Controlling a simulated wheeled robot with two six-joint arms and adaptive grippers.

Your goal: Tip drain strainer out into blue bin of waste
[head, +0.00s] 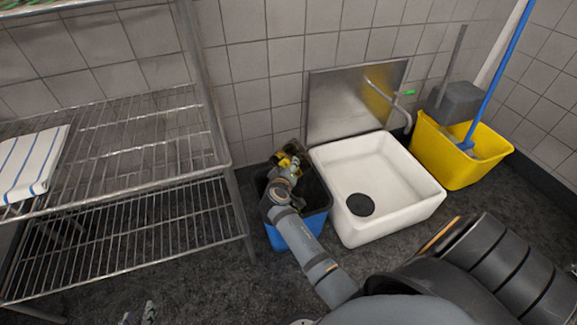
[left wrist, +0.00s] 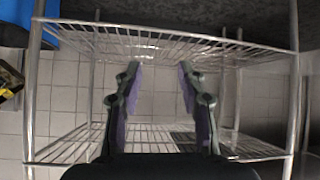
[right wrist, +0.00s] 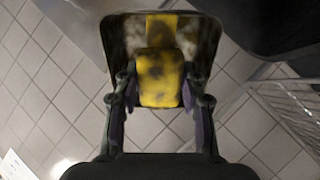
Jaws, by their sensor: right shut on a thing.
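The drain strainer, dark with a yellow part, is held by my right gripper (head: 284,172) over the blue bin (head: 290,237). In the right wrist view the strainer shows a dark squarish body (right wrist: 120,40) and a yellow grip (right wrist: 160,92). My right gripper (right wrist: 160,85) is shut on that yellow grip. The strainer seems tilted; whether anything is in it I cannot tell. The bin's inside is dark and partly hidden by gripper and strainer. My left gripper (head: 140,313) is open and empty, low at the bottom edge; its spread fingers show in the left wrist view (left wrist: 160,78).
A white sink (head: 412,208) with a round dark drain (head: 360,204) stands right of the bin. A yellow bucket (head: 462,160) with a blue-handled tool is further right. A wire rack (head: 150,150) with a striped towel (head: 30,165) stands left. Floor in front is partly clear.

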